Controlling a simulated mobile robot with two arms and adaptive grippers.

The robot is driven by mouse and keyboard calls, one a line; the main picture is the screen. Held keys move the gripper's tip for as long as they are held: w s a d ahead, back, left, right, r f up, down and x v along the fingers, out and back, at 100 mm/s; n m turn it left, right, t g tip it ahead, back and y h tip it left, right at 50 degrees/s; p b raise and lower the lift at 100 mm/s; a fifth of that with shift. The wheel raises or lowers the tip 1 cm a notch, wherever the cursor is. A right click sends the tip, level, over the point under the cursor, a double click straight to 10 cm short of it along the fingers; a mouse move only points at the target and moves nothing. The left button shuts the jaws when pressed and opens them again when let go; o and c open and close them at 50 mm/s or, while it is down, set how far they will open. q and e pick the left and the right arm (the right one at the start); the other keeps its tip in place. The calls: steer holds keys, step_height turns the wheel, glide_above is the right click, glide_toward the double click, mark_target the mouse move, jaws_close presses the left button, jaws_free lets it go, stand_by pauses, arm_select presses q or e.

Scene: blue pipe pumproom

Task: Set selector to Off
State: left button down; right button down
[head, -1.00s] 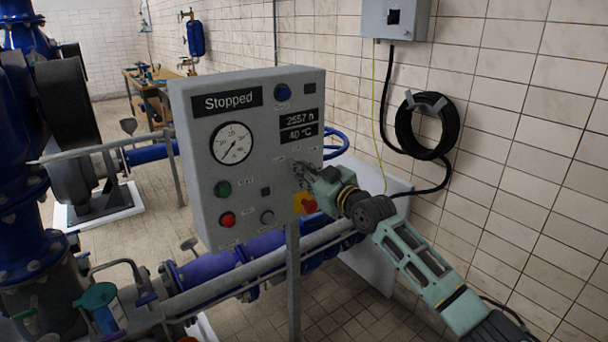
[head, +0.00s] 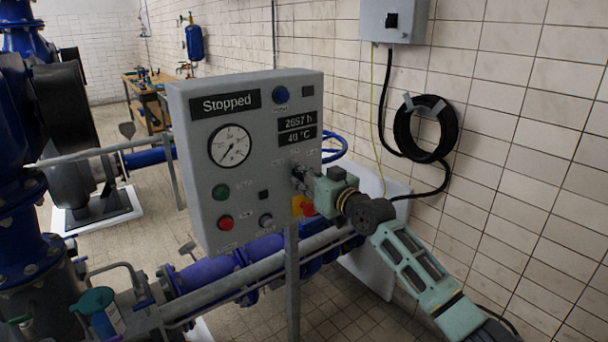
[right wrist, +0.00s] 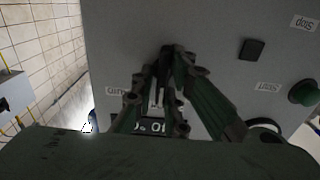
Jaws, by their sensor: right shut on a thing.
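The grey control panel (head: 255,150) stands in the middle of the head view, and its top display reads "Stopped". My right gripper (head: 298,176) reaches the right part of the panel's front from the right. In the right wrist view its fingers (right wrist: 166,56) come together at the panel face and are shut on the selector. The selector itself is hidden behind the fingers, so I cannot read its position. Small labels lie around it, too blurred in the head view to read. My left gripper is not in view.
A red knob on a yellow plate (head: 303,205) sits just below my right gripper. A gauge (head: 230,146), a green button (head: 221,191) and a red button (head: 225,222) are on the left. Blue pipes (head: 215,275) run below, and the tiled wall is on the right.

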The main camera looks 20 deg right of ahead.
steer(key=shift+a+f, duration=0.25)
steer(key=shift+f, duration=0.25)
steer(key=c, duration=1.9)
jaws_free()
steer(key=shift+s+r, duration=0.1)
steer(key=shift+r, duration=0.05)
steer(key=shift+o, duration=0.3)
steer(key=shift+a+r, duration=0.1)
steer(key=shift+r, duration=0.05)
steer(key=v, duration=1.2)
